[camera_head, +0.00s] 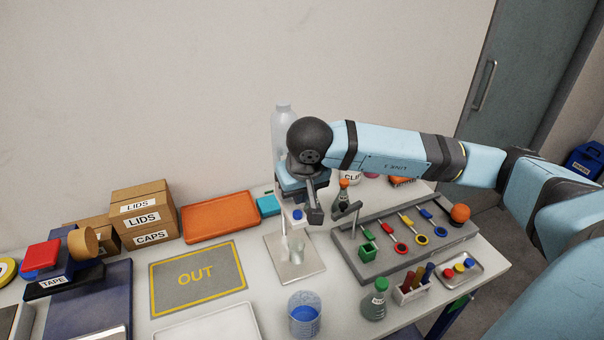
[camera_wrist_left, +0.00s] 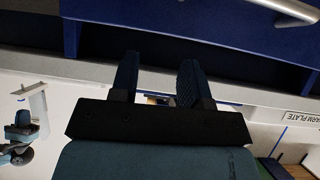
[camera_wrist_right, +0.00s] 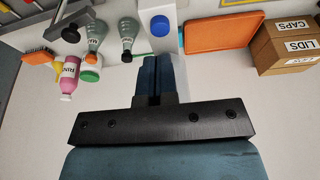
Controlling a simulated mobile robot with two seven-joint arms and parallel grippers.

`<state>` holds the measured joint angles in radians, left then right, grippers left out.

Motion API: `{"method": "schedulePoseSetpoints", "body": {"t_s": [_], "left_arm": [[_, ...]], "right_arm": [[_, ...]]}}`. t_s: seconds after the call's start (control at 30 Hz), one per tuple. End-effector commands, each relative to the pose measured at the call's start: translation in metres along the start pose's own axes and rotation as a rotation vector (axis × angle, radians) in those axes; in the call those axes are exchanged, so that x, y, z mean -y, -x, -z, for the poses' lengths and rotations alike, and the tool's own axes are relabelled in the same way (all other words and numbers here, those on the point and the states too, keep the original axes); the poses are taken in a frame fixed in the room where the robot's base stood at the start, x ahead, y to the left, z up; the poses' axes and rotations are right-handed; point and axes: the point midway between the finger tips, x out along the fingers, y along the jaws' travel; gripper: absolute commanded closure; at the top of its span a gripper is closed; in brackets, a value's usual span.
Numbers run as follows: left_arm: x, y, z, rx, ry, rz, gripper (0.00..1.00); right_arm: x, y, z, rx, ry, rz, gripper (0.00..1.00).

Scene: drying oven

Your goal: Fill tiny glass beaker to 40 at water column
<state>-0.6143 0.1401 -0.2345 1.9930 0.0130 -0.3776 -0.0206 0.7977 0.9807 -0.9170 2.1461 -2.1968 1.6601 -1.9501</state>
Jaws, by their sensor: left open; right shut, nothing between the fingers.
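The water column (camera_head: 284,128) has a clear bottle-shaped top, and my right arm hides much of it. Its blue button (camera_head: 297,214) also shows in the right wrist view (camera_wrist_right: 159,26). A small clear glass beaker (camera_head: 293,246) seems to stand upright on the column's pale base plate (camera_head: 310,262); I cannot make out its level or markings. My right gripper (camera_head: 315,212) is shut and empty, close to the button. In the right wrist view its fingers (camera_wrist_right: 151,72) point toward the button; contact is unclear. My left gripper (camera_wrist_left: 157,68) is open and empty, seen only in the left wrist view.
A larger beaker with blue liquid (camera_head: 304,322) and a green-capped bottle (camera_head: 374,305) stand in front. A grey tool rack (camera_head: 371,275) is at right. An orange tray (camera_head: 219,217), the OUT mat (camera_head: 165,300) and boxes (camera_head: 144,213) are at left.

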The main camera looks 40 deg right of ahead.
Motion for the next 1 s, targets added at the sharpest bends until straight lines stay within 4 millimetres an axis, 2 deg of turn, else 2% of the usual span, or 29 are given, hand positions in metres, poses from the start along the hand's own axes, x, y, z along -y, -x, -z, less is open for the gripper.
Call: {"method": "schedulePoseSetpoints", "body": {"t_s": [0.1,0.3,0.67,0.77,1.0], "left_arm": [[0.0,0.003,0.005,0.0,0.0,0.0,0.57],[0.0,0.004,0.007,0.0,0.0,0.0,0.57],[0.0,0.004,0.006,0.0,0.0,0.0,0.57],[0.0,0.002,0.003,-0.002,0.0,-0.001,0.57],[0.0,-0.013,-0.019,-0.003,0.001,-0.001,0.57]], "right_arm": [[0.0,-0.016,-0.007,0.003,0.001,-0.001,1.0],[0.0,-0.032,-0.011,0.001,0.001,0.0,1.0],[0.0,-0.034,-0.011,0.0,0.001,0.0,1.0],[0.0,-0.037,-0.012,0.0,0.001,0.0,1.0],[0.0,-0.057,-0.018,-0.001,0.001,0.0,1.0]]}}
